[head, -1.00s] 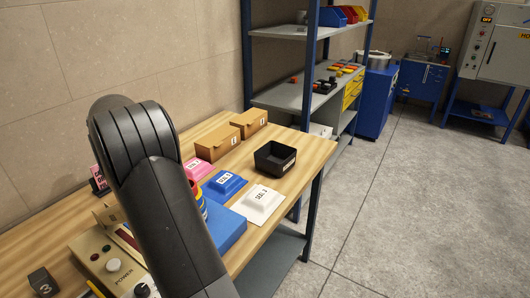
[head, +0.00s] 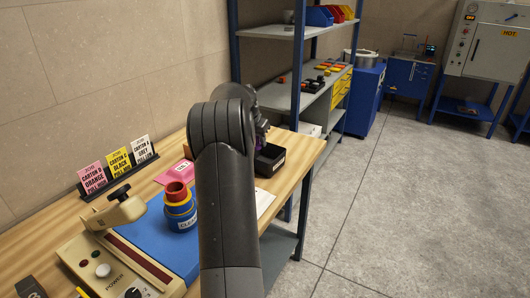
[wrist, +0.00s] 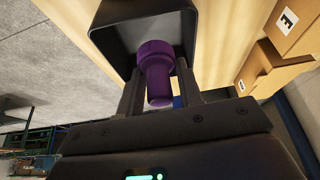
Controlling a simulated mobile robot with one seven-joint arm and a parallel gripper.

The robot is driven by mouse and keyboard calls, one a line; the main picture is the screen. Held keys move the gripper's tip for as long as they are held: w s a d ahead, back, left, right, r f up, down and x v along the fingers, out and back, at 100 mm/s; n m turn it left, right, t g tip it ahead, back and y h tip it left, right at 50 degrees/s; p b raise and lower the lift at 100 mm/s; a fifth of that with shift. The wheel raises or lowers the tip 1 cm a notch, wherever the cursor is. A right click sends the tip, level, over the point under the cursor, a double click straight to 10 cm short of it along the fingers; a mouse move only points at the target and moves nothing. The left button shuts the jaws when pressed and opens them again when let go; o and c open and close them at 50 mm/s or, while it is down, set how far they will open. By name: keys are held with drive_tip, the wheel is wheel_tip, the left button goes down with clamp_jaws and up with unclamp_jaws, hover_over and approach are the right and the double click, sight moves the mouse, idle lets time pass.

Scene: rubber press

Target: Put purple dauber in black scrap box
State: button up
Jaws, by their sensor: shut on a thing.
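The purple dauber (wrist: 155,70) is held between the two fingers of my gripper (wrist: 158,84) in the wrist view. The black scrap box (wrist: 112,38) lies just beyond the dauber, and the dauber's far end overlaps its opening in that view. I cannot tell how far above the box floor it is. In the head view the black scrap box (head: 270,165) stands on the wooden table, partly hidden behind my arm. My gripper (head: 262,135) is at the box's left side there, mostly hidden, with a little purple showing.
A card rack (head: 118,175) stands behind, and a control box with a power button (head: 105,270) is in front. Brown cartons (wrist: 285,30) stand near the box. A metal shelf (head: 300,105) rises past the table end.

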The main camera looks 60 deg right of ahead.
sight(258, 149)
drive_tip(key=f, duration=0.1)
drive_tip(key=s+f, duration=0.1)
drive_tip(key=f, duration=0.1)
drive_tip(key=d+f, duration=0.1)
drive_tip(key=shift+s+f, duration=0.2)
drive_tip(key=shift+f, duration=2.75)
drive_tip(key=shift+f, duration=0.1)
drive_tip(key=o, duration=1)
drive_tip(key=shift+c, duration=0.2)
drive_tip(key=v, duration=1.2)
drive_tip(key=shift+a, duration=0.1)
